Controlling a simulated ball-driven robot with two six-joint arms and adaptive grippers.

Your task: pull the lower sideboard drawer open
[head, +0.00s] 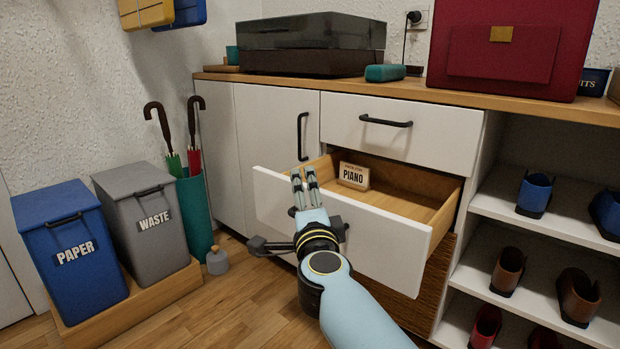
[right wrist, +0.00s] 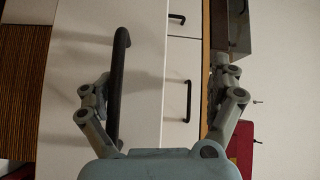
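The lower sideboard drawer (head: 340,229) is pulled out, with its wooden inside showing. A small PIANO sign (head: 353,176) stands in it. My right gripper (head: 304,178) is in front of the drawer front, with fingers reaching up near its top edge. In the right wrist view my right gripper (right wrist: 163,80) is spread wide. The black drawer handle (right wrist: 119,85) lies between the fingers, close beside the left one; I cannot tell whether they touch. The other finger is beyond the drawer front's top edge. My left gripper is in neither view.
The upper drawer (head: 400,127) is shut above. Cabinet doors (head: 277,150) are at its left. An open shoe shelf (head: 550,218) is at the right. Blue paper (head: 70,250) and grey waste (head: 147,222) bins and a green umbrella stand (head: 195,215) are left. Floor between is mostly clear.

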